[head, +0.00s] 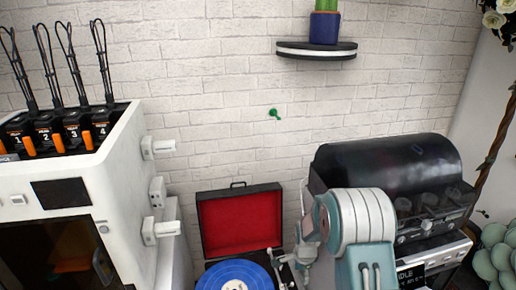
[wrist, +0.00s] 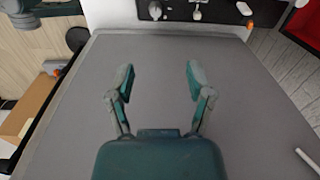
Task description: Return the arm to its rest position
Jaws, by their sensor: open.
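My gripper (wrist: 160,80) is open in the wrist view. Its two teal fingers stand well apart with nothing between them. Behind them is a plain grey flat surface. In the head view, my teal and white arm is bent at the lower right, in front of the black-topped machine. I cannot clearly make out my gripper's fingers there.
A record player (head: 240,228) with an open red-lined lid is left of my arm. A white printer (head: 125,170) stands at left, a black-topped machine (head: 385,170) at right. A wall shelf (head: 316,50) holds a blue pot (head: 324,27). A cardboard box (wrist: 25,112) lies left.

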